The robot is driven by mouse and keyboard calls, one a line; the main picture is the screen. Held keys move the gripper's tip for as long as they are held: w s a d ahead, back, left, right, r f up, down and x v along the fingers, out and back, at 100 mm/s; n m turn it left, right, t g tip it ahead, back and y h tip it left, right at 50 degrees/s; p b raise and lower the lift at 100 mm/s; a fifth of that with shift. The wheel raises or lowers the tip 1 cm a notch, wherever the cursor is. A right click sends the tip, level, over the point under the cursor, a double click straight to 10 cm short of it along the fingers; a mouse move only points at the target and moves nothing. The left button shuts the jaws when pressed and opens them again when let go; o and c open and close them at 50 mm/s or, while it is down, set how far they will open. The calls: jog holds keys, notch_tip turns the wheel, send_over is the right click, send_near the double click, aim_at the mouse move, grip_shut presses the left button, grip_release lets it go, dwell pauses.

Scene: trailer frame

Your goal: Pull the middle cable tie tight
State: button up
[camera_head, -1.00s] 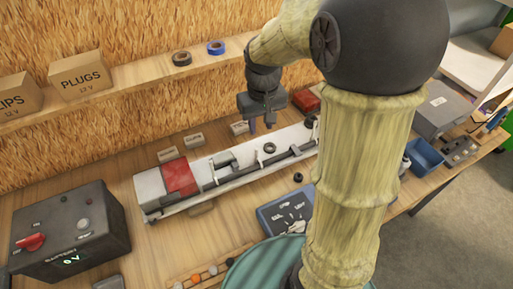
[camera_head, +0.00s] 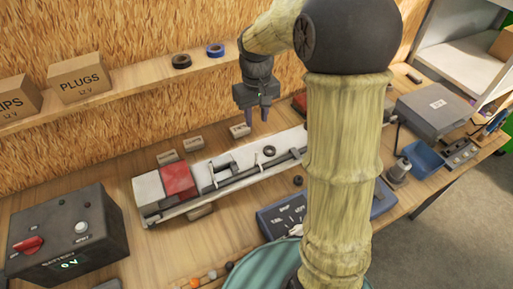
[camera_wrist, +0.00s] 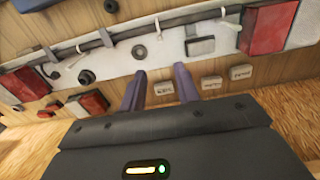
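The trailer frame is a long pale beam (camera_head: 232,178) with a dark cable (camera_head: 250,171) along it, also seen in the wrist view (camera_wrist: 120,60). White cable ties stand up around the cable. The middle one (camera_wrist: 158,27) shows in the wrist view as a thin upright strip with a small loop, and another tie (camera_wrist: 228,14) is to its right. Whether the middle tie is snug cannot be told. My gripper (camera_head: 257,116) hangs above the back edge of the beam. Its two fingers (camera_wrist: 160,82) are apart with nothing between them, and they do not touch the tie.
Red light blocks (camera_head: 180,180) sit on the beam. A black ring (camera_head: 269,151) lies on it. Small labelled blocks (camera_head: 193,143) stand behind it. A battery box (camera_head: 68,238) is at left, a blue-black panel (camera_head: 283,215) in front. A shelf (camera_head: 130,90) runs behind.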

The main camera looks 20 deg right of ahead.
aim_at(256, 152)
notch_tip(256, 152, down, 14)
jog(key=shift+f+p, duration=0.1)
jog(key=shift+p, duration=0.85)
grip_shut()
